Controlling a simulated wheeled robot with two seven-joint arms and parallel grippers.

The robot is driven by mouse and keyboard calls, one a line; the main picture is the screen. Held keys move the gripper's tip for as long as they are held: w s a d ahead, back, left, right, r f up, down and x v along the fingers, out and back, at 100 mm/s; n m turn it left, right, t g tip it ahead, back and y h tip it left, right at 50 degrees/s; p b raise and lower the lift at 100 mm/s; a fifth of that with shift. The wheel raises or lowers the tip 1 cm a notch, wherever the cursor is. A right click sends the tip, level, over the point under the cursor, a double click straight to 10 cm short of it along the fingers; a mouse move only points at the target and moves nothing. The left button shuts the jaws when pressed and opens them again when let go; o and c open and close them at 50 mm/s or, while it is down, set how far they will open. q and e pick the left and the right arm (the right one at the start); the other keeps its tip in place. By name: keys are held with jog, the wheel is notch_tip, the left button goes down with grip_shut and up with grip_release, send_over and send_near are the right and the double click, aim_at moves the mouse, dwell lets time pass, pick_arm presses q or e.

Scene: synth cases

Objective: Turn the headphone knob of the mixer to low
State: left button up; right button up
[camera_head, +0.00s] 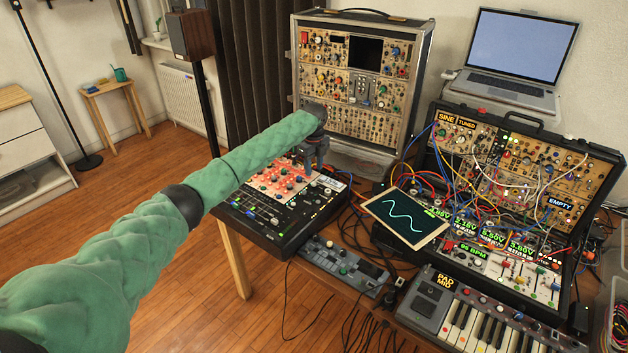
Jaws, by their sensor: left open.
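The mixer (262,224) is a dark, slanted panel with rows of small knobs and a pinkish-red upper section, on the left part of the table. My left arm, in a green quilted cover, reaches in from the left and hides part of the mixer's left and far side. My left gripper (309,171) is dark and points down over the mixer's far right part. It is open with nothing seen between its fingers. I cannot tell whether the fingertips touch a knob. The headphone knob cannot be singled out at this size. My right gripper is not in view.
A tall modular synth case (292,85) stands behind the mixer. A tablet (405,217) with a wave trace and an open, cable-filled synth case (572,262) are to the right. A small device (342,268) and a keyboard (428,305) lie in front. Loose cables surround them.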

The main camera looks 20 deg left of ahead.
aim_at(314, 183)
pick_arm(q)
jog(key=shift+f+p, duration=1)
jog(key=shift+f, duration=2.25)
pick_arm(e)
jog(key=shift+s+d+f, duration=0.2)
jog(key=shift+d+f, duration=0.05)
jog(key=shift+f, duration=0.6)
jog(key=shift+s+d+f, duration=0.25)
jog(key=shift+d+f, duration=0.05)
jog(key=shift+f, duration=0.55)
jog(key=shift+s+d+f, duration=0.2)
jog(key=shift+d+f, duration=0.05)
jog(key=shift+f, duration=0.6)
pick_arm(q)
grip_shut()
